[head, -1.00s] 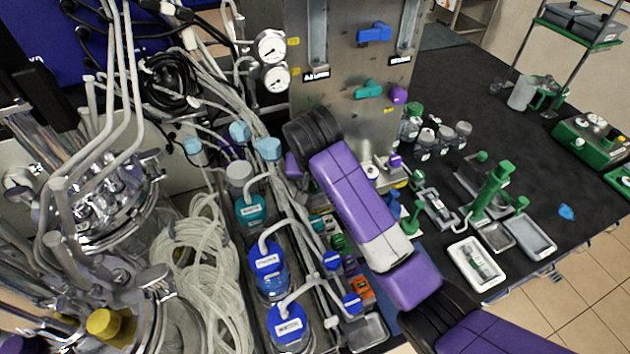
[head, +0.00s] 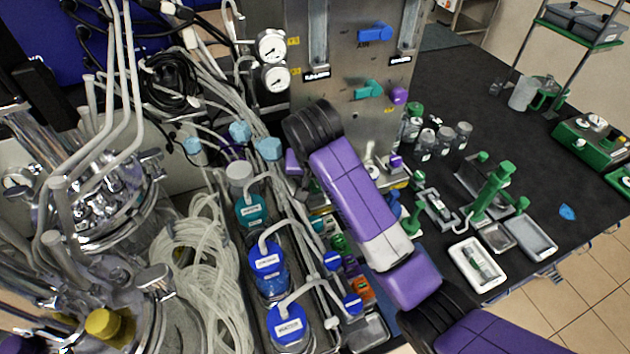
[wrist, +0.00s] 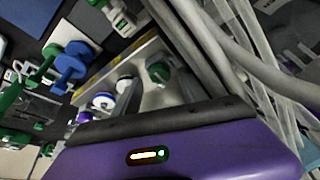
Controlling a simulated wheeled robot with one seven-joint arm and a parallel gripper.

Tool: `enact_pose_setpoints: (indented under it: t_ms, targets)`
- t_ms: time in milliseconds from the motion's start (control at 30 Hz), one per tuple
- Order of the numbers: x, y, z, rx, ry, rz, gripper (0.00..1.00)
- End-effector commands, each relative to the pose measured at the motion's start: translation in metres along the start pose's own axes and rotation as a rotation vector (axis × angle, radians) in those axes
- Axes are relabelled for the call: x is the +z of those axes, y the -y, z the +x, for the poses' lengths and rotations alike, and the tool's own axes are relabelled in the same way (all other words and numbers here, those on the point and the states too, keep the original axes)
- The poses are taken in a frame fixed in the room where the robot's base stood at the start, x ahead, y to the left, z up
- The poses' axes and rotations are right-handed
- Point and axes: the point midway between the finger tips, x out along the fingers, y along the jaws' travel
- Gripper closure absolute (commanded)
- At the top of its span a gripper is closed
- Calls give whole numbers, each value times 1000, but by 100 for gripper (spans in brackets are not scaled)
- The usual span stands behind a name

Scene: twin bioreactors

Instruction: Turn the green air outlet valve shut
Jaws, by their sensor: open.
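The green valve (head: 368,90) is a teal-green lever handle on the upright metal panel (head: 340,75). It lies roughly level, below a blue lever valve (head: 375,32) and left of a purple knob (head: 398,96). My purple arm rises in front of the lower panel, and its black joint is below and left of the green valve, apart from it in the picture. My gripper (wrist: 165,122) shows in the wrist view as a purple body with a dark front edge; it is open. The green valve is not identifiable in the wrist view.
Two gauges (head: 272,46) sit left of the panel. Blue-capped bottles (head: 267,260) and coiled tubes (head: 190,255) crowd the area left of my arm. Small jars (head: 425,140) and a green stand (head: 490,195) are on the black bench at right. Pale tubes (wrist: 235,45) pass close in the wrist view.

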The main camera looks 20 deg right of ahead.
Motion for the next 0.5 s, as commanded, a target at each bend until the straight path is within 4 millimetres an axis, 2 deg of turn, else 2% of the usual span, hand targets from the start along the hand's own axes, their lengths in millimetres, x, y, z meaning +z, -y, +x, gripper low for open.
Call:
enact_pose_setpoints:
  t_ms: [300, 500]
  targets:
    - [-1, 2, -53, -3, -3, -2, 50]
    - [0, 1, -64, -1, -2, -1, 50]
